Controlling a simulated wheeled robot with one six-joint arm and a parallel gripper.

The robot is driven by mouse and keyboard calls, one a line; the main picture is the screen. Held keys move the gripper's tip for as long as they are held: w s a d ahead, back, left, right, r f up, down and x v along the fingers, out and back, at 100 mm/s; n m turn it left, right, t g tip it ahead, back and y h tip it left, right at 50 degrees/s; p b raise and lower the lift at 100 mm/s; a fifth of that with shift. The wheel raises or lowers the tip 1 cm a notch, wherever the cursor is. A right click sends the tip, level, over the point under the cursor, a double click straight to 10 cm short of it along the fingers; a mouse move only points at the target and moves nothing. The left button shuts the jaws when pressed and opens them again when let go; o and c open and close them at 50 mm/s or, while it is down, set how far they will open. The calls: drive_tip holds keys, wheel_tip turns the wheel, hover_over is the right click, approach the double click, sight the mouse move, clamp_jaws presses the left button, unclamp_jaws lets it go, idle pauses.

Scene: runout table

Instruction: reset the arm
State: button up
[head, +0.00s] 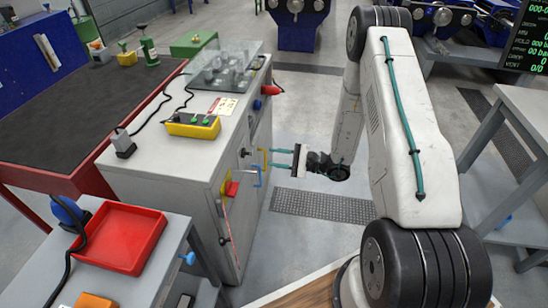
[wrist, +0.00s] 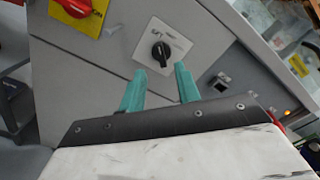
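My gripper (head: 283,159) is at the end of my white arm in the head view. Its two teal fingers point left toward the side of a grey cabinet (head: 222,208). In the wrist view the gripper (wrist: 160,86) shows its two fingers spread apart with nothing between them. Just beyond the fingertips is a black rotary knob (wrist: 161,51) on a white plate on the cabinet panel. The fingers look apart from the knob, though the exact gap is hard to tell.
A red switch handle on a yellow plate (head: 231,189) is on the cabinet side; bent blue and yellow handles (head: 262,168) stick out near my fingers. A yellow button box (head: 193,124) sits on top. A red tray (head: 120,238) is at front left. A grey table (head: 520,120) stands at right.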

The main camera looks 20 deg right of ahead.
drive_tip(key=s+a+r+n+g+h, duration=0.1)
drive_tip(key=s+a+r+n+g, duration=0.25)
drive_tip(key=s+r+g, duration=0.35)
drive_tip(key=s+a+r+n+g, duration=0.3)
drive_tip(key=s+r+n+g, duration=0.1)
drive_tip(key=s+r+g, duration=0.3)
drive_tip(key=s+d+r+n+t+h, duration=0.1)
drive_tip(key=s+r+n+h, duration=0.3)
drive_tip(key=s+r, duration=0.5)
drive_tip(key=s+d+r+n+t+h, duration=0.2)
drive_tip(key=s+r+n+t+h, duration=0.1)
drive_tip(key=s+r+h, duration=0.6)
wheel_tip(320, 180, up, 2)
drive_tip(key=shift+s+d+r+n+t+h, duration=0.1)
drive_tip(key=shift+s+d+n+t+h, duration=0.2)
drive_tip(key=shift+n, duration=0.55)
drive_tip(key=shift+w+a, duration=0.1)
drive_tip(key=shift+a, duration=0.05)
drive_tip(key=shift+o, duration=0.4)
